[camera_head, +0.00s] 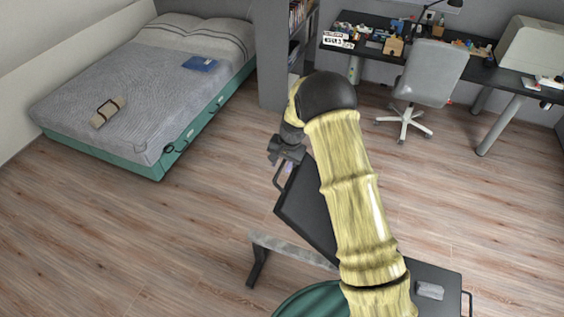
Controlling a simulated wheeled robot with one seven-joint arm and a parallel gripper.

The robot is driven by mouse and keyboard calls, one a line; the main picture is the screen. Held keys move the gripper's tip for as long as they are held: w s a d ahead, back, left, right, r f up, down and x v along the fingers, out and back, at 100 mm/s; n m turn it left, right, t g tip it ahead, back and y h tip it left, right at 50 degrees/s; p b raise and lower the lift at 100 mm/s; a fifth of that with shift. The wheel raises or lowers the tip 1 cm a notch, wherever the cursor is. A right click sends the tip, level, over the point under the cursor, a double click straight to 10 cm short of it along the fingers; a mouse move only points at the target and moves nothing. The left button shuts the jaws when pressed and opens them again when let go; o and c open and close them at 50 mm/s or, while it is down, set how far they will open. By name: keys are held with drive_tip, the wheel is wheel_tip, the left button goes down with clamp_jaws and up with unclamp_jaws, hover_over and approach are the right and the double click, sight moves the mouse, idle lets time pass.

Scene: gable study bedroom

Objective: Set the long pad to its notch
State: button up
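I cannot pick out the long pad or its notch with certainty. My gripper (283,158) is over the far left end of a dark flat panel (306,212) with a raised rim and a handle. My fingers are too small and dark to show whether they are open or shut. A small pale purple patch (287,169) shows just below them; I cannot tell if they touch it. A grey block (430,290) lies on the dark surface (440,274) at the lower right. My arm hides the middle of the panel.
A bed (140,85) is at the upper left, holding a blue item (200,64) and a tan item (107,111). A desk (376,51) and grey chair (430,75) stand behind. Wooden floor (160,240) is clear.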

drive_tip(key=shift+f, duration=0.45)
drive_tip(key=shift+c, duration=0.4)
clamp_jaws()
drive_tip(key=shift+w+f, duration=0.1)
